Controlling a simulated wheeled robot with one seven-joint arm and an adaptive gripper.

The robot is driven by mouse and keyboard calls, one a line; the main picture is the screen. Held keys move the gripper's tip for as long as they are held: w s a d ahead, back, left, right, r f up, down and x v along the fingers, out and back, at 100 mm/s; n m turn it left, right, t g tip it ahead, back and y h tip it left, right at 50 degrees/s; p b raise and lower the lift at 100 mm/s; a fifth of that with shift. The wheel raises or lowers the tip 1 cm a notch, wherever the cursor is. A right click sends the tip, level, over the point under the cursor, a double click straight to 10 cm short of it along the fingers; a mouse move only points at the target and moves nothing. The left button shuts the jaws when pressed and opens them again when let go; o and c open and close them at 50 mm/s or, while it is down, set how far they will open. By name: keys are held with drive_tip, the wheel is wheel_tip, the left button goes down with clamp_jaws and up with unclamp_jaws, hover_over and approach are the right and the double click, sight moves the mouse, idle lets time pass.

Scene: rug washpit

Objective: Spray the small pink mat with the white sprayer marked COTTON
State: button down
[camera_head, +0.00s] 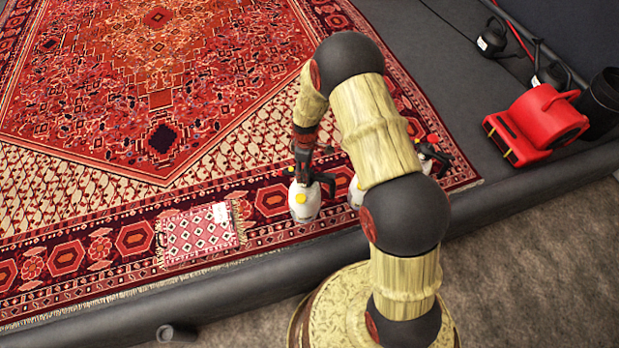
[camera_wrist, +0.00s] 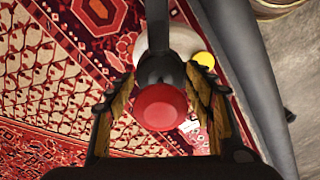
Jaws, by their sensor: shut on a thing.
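The small pink mat (camera_head: 200,232) lies flat on the large red rug, near its front edge, in the head view. A white sprayer (camera_head: 304,202) with a yellow cap and black head is right of the mat. My gripper (camera_head: 305,148) is over its top and shut on it. In the wrist view, the fingers (camera_wrist: 163,100) flank the sprayer's black neck and red knob (camera_wrist: 160,108), with its white body (camera_wrist: 182,40) beyond. I cannot read its marking, or tell whether it touches the rug. A second white sprayer (camera_head: 355,192) is partly hidden behind my arm.
Another sprayer with a red top (camera_head: 434,156) stands farther right, partly hidden by my arm. A red blower (camera_head: 538,124) and black equipment (camera_head: 494,38) sit at the right. A dark raised edge (camera_head: 250,290) runs along the rug's front. The rug left of the mat is clear.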

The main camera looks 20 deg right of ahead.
drive_tip(key=shift+w+f+n+b, duration=1.25)
drive_tip(key=shift+f+n, duration=0.2)
drive_tip(key=shift+n, duration=0.2)
drive_tip(key=shift+w+f+n+b, duration=1.2)
drive_tip(key=shift+f+n, duration=0.2)
drive_tip(key=shift+n, duration=0.25)
drive_tip(key=shift+s+f+b, duration=0.1)
drive_tip(key=shift+f+b, duration=0.2)
drive_tip(key=shift+f, duration=0.25)
drive_tip(key=c, duration=1.1)
unclamp_jaws()
drive_tip(key=o, duration=0.4)
drive_tip(key=shift+s+f, duration=0.15)
wheel_tip(320, 180, up, 12)
drive_tip(key=shift+r, duration=0.1)
